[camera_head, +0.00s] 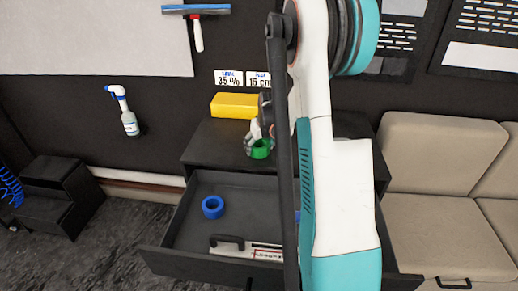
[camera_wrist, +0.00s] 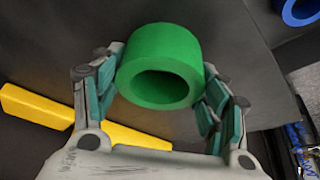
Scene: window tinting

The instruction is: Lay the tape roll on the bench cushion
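A green tape roll (camera_wrist: 160,48) sits between the two fingers of my gripper (camera_wrist: 162,75), with pads against both of its sides. In the head view the green roll (camera_head: 261,149) shows at my gripper (camera_head: 256,138), over the dark cabinet top; whether it touches the top is unclear. A blue tape roll (camera_head: 212,207) lies in the open drawer, and its edge shows in the wrist view (camera_wrist: 299,12). The beige bench cushion (camera_head: 440,160) is at the right, partly hidden by my arm.
The open drawer (camera_head: 160,256) juts out below the cabinet top (camera_head: 215,150) and also holds a handled tool (camera_head: 232,245). A yellow block (camera_head: 234,105) lies at the back of the top. A spray bottle (camera_head: 129,122) is at the left. The visible cushions look clear.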

